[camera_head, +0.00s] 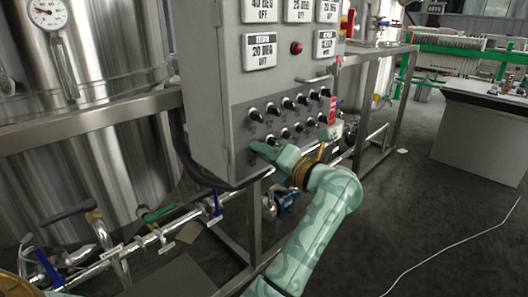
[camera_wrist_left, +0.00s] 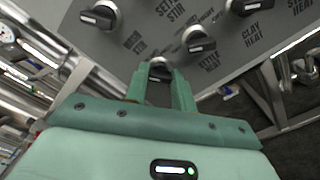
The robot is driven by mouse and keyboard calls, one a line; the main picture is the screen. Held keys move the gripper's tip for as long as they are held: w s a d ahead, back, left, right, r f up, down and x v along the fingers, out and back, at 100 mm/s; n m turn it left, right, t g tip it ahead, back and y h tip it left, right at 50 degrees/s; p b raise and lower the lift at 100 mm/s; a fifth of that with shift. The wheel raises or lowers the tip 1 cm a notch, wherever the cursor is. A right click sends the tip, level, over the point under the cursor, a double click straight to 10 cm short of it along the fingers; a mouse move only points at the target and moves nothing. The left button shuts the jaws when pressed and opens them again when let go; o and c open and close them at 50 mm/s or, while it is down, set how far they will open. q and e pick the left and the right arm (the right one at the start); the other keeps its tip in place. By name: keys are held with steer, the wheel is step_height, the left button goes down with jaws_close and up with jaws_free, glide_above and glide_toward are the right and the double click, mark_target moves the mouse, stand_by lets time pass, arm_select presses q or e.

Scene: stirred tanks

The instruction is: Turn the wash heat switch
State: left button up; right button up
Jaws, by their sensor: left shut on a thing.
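The wash heat switch (camera_wrist_left: 158,70) is a dark knob with a light edge in the left wrist view. It sits left of the knob marked settle heat (camera_wrist_left: 200,41); its own label is hidden by my gripper. My left gripper (camera_wrist_left: 159,82) has one finger on each side of the switch and is shut on it. In the head view my pale green left gripper (camera_head: 263,149) is at the lower left knobs of the grey control cabinet (camera_head: 215,95), hiding the switch there. My right gripper is not in view.
Other knobs crowd close by: one near the wash stir label (camera_wrist_left: 97,15) and one marked clay heat (camera_wrist_left: 239,6). A red lamp (camera_head: 296,48) is higher on the cabinet. Steel tanks (camera_head: 110,60) and pipes (camera_head: 150,238) stand left. Dark floor (camera_head: 430,220) is open at right.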

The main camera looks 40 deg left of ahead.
arm_select(q)
steer(key=shift+f+n, duration=0.1)
steer(key=shift+n, duration=2.5)
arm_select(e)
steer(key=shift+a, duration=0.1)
arm_select(q)
steer(key=o, duration=1)
steer(key=shift+d, duration=0.15)
